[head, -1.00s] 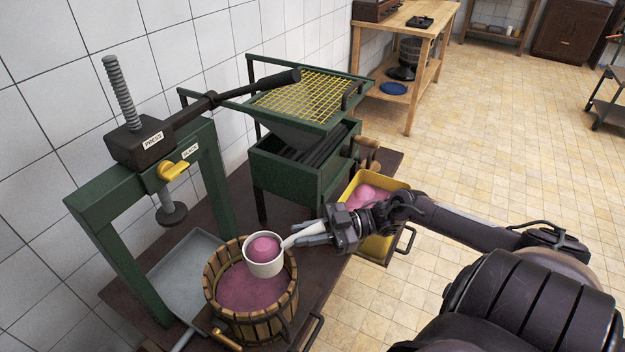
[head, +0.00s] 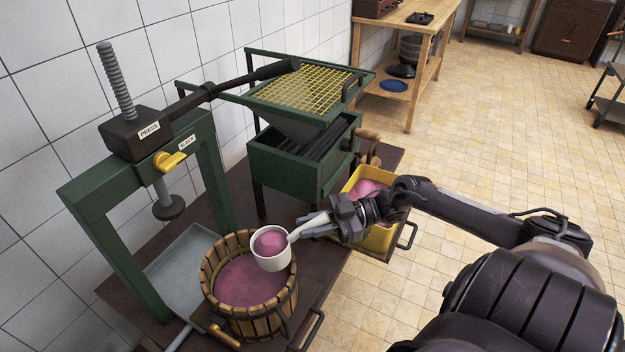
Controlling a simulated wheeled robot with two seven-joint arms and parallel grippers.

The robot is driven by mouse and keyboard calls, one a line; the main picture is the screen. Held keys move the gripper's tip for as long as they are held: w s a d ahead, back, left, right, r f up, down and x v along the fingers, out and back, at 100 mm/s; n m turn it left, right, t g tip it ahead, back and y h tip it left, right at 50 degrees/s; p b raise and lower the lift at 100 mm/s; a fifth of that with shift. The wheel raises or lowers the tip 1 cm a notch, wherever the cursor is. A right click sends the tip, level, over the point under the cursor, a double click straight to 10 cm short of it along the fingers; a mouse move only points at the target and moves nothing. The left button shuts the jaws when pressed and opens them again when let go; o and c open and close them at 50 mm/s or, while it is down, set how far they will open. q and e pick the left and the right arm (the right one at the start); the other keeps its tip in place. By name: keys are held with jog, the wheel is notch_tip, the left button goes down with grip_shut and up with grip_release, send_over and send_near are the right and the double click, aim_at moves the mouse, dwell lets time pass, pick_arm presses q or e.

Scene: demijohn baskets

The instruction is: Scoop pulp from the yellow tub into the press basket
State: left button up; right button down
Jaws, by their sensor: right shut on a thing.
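My right gripper (head: 328,222) is shut on the handle of a white scoop (head: 273,262). The scoop holds a mound of pink pulp (head: 270,242) and is over the right part of the wooden press basket (head: 245,318), tilted a little. Pink pulp (head: 238,283) fills much of the basket. The yellow tub (head: 376,240) stands at the right edge of the table, behind my right gripper and arm, which hide part of it. More pink pulp (head: 366,188) shows in the tub. My left gripper is not in view.
The green press (head: 95,215) with its screw and plate (head: 169,208) stands left of the basket. A grey tray (head: 183,262) lies under it. A green mill (head: 300,165) with a yellow grid stands behind the basket. Tiled floor at right is open.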

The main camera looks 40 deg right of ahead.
jog(key=shift+w+a+r+g+h+p, duration=0.15)
jog(key=shift+r+h+p, duration=0.2)
jog(key=shift+r+p, duration=0.3)
jog(key=shift+s+a+r+g+h+p, duration=0.15)
jog(key=shift+r+h+p, duration=0.25)
jog(key=shift+p, duration=0.4)
jog(key=r+h+p, duration=0.1)
jog(key=w+a+r+g+h+p, duration=0.1)
jog(key=shift+p, duration=0.4)
jog(key=shift+w+a+r+g+h, duration=0.25)
jog(key=shift+a+r+g+h, duration=0.15)
jog(key=shift+a+h, duration=0.1)
jog(key=shift+f, duration=0.35)
jog(key=shift+d, duration=0.1)
jog(key=shift+r, duration=0.15)
jog(key=shift+w+a+r+h+p, duration=0.15)
jog(key=shift+a+r+h+p, duration=0.2)
jog(key=shift+p, duration=0.3)
jog(key=shift+w+a+g+h, duration=0.1)
jog(key=shift+a+g+h, duration=0.1)
jog(key=shift+g+h, duration=0.1)
